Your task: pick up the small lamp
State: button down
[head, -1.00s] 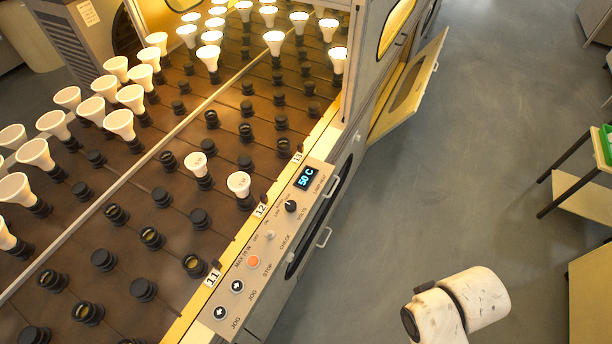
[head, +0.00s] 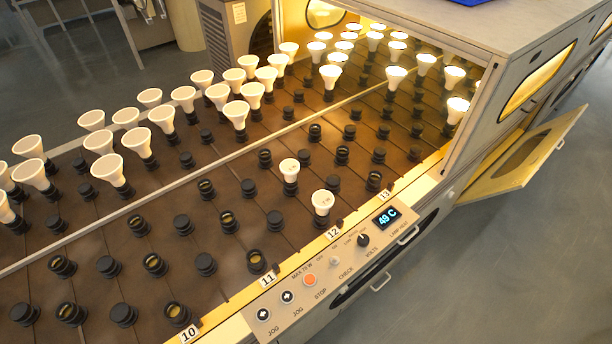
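Two small white lamps stand upright in black sockets near the front edge of the rack. One small lamp (head: 322,201) is in the front row, just behind the label 12. The other small lamp (head: 289,169) stands behind it and to the left. Both have pale round tops with faint marks and look unlit. They are smaller than the flared white lamps (head: 136,139) in the rows behind. My gripper is not in view.
Many empty black sockets (head: 275,221) surround the small lamps. A control panel (head: 330,268) with a display reading 49 C runs along the front edge. A lit oven housing (head: 520,75) stands at right, with an open door (head: 525,160) sticking out over clear floor.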

aim_at(289, 167)
jog(key=u, duration=2.85)
jog(key=z, duration=2.35)
jog(key=i+u, duration=0.75)
jog(key=i, duration=0.2)
jog(key=i+l+u, duration=0.25)
jog(key=i+u, duration=0.15)
